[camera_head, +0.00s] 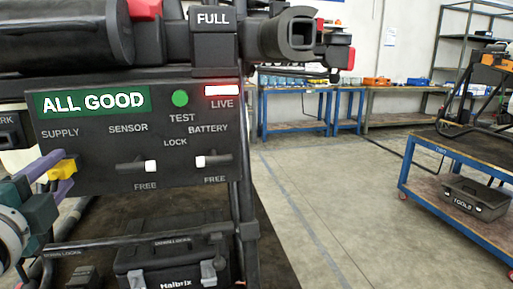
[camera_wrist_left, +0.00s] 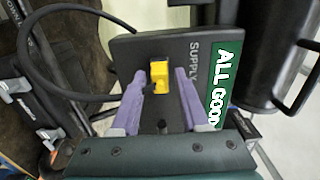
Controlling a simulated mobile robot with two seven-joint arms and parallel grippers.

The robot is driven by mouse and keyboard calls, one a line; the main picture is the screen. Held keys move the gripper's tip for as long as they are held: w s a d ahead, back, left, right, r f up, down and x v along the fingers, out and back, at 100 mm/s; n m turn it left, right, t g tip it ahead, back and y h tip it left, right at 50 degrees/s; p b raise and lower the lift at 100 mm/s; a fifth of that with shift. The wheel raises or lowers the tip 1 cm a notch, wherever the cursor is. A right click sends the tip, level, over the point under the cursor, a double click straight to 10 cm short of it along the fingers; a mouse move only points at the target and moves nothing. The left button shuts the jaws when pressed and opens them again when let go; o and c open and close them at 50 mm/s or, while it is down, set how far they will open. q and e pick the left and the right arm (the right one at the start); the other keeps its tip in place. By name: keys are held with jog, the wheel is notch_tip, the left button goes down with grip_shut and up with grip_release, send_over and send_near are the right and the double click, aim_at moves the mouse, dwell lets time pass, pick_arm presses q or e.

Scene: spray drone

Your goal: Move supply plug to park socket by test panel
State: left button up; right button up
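The yellow supply plug (camera_head: 62,168) sits at the SUPPLY position of the dark test panel (camera_head: 105,176). In the left wrist view the plug (camera_wrist_left: 160,73) stands between the two purple fingers of my left gripper (camera_wrist_left: 161,80), with a gap on each side. The left gripper also shows in the head view (camera_head: 50,176), open around the plug. The park socket (camera_head: 8,140) is partly cut off at the left picture edge, under a label ending in "RK". My right gripper is not in view.
A black cable (camera_wrist_left: 40,75) loops near the plug. The panel shows ALL GOOD (camera_head: 93,102) and LIVE, with two white-tipped lock levers (camera_head: 140,166). A black case (camera_head: 172,265) stands below. A blue cart (camera_head: 450,200) stands right; floor between is clear.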

pick_arm(q)
grip_shut()
jog(key=shift+s, duration=0.15)
dwell(1.0)
jog(key=shift+v, duration=2.9)
jog(key=shift+d, duration=0.1)
